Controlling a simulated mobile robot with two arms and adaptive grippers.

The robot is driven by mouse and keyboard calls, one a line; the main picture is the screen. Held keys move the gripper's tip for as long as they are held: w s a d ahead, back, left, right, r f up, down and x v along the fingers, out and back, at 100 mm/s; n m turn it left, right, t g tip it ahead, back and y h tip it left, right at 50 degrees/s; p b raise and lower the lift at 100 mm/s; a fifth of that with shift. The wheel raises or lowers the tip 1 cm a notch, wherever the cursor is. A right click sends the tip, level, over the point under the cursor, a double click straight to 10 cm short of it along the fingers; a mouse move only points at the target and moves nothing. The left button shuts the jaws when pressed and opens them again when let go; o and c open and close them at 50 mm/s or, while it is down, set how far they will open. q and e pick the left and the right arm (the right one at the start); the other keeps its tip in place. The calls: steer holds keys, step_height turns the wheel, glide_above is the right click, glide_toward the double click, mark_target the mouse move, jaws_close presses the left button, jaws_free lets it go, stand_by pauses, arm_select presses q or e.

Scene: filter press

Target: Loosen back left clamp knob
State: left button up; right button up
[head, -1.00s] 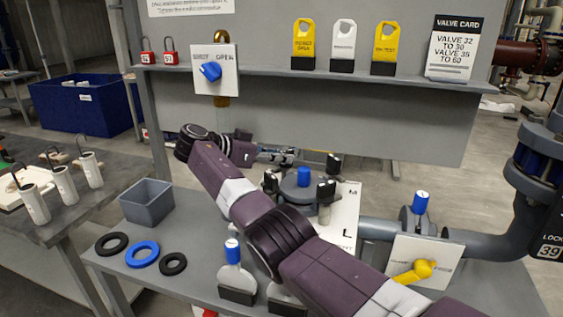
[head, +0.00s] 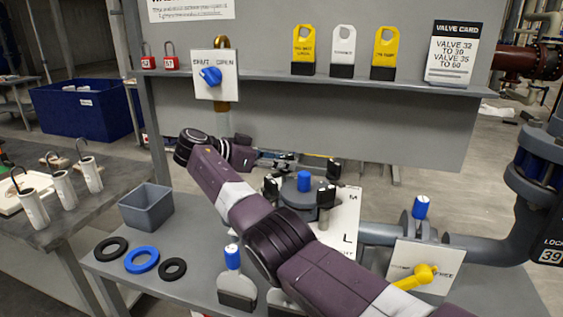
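The round grey filter press (head: 297,207) has a blue cap (head: 304,180) on top and black clamp knobs around it. One knob (head: 271,187) is at the front left, one (head: 326,194) at the front right and one (head: 334,169) at the back right. My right arm crosses in front from the lower right and bends back at its wrist. My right gripper (head: 278,159) is behind the press at its back left. No back left knob can be made out there. The gripper's fingers are small and partly hidden, so their opening is unclear. My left gripper is out of view.
A grey bin (head: 147,207), two black rings and a blue ring (head: 142,260) lie left on the bench. A blue-capped stand (head: 236,280) is near the front. A pipe with a yellow handle (head: 416,277) is right. A grey panel and shelf (head: 275,75) stand behind.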

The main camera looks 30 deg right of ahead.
steer(key=v, duration=0.7)
steer(key=shift+a, duration=0.2)
steer(key=shift+o, duration=0.3)
